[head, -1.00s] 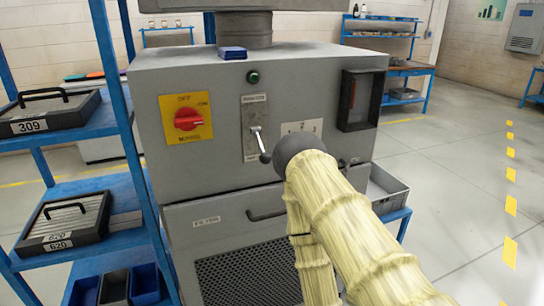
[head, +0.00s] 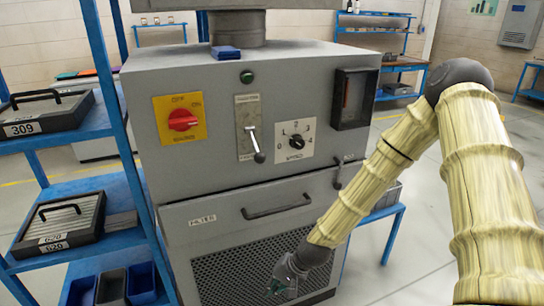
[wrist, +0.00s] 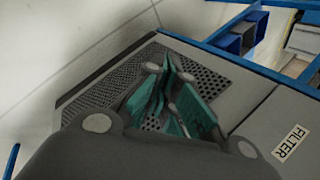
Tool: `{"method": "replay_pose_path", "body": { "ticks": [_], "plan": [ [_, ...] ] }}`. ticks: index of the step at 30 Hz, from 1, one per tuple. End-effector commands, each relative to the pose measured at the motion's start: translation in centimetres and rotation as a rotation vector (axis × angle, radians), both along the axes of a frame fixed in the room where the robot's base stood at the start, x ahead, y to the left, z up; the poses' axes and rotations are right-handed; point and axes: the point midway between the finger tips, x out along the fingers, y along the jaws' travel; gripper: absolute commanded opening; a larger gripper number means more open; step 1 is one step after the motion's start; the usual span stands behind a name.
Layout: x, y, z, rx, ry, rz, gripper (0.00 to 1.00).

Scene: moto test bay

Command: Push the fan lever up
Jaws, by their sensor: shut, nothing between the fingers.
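The fan lever (head: 255,145) is a short metal rod with a dark knob on a pale slotted plate on the grey cabinet's front. It points downward, with its knob toward the plate's lower end. My gripper (head: 278,288) is low in the head view, in front of the dark mesh grille, well below the lever and apart from it. In the wrist view its teal fingers (wrist: 172,108) are together and empty, with the grille behind them. The lever is not in the wrist view.
The grey cabinet (head: 175,185) also carries a red rotary switch (head: 182,120), a speed dial (head: 297,142), a green button (head: 247,77) and a bar handle (head: 275,211). A blue shelf (head: 72,140) with cases stands close on the left. Open floor lies right.

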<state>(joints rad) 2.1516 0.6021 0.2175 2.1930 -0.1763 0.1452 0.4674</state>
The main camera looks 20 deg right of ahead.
Motion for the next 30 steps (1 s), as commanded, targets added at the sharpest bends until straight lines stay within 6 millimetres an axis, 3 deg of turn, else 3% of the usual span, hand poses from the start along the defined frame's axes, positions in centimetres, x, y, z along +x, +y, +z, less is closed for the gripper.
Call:
{"method": "replay_pose_path", "body": {
  "ticks": [1, 6, 15, 21, 24, 30],
  "plan": [
    [1.9, -0.5, 2.1, 0.036, -0.016, -0.031, 0.00],
    [6.8, -2.1, 8.8, 0.154, -0.045, -0.118, 0.00],
    [13.1, -7.0, 21.9, 0.361, -0.091, -0.242, 0.00],
    [15.2, -11.3, 30.2, 0.489, -0.115, -0.303, 0.00],
    [15.6, -13.2, 33.2, 0.535, -0.122, -0.323, 0.00],
    [15.7, -15.3, 36.5, 0.590, -0.127, -0.345, 0.00]
  ]
}}
